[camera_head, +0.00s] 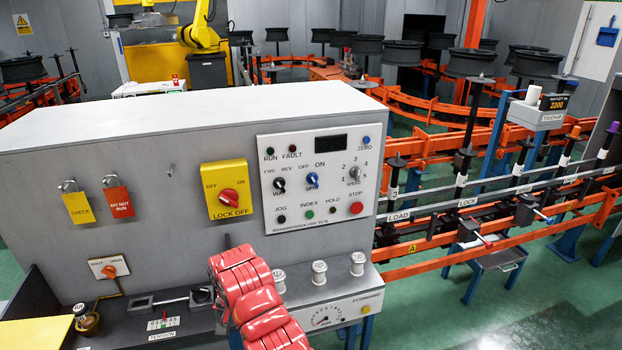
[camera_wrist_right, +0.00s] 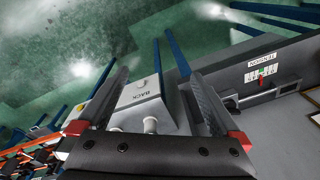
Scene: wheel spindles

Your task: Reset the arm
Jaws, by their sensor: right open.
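My right gripper (camera_wrist_right: 158,76) is open in the right wrist view, its two dark fingers spread wide with nothing held between them. Beyond the fingers is a grey box (camera_wrist_right: 139,92) with lettering and pale round knobs. In the head view, a red segmented part of what looks like my arm rises from the bottom centre, in front of the grey control console (camera_head: 150,230). The fingers cannot be made out there. My left gripper is in neither view.
The console carries a yellow lock-off switch (camera_head: 228,188), a button panel (camera_head: 318,215), hanging tags and white spools (camera_head: 319,273) on its lower ledge. The tension scale (camera_wrist_right: 262,73) lies right of the fingers. Orange conveyor rails (camera_head: 450,245) with spindles run right.

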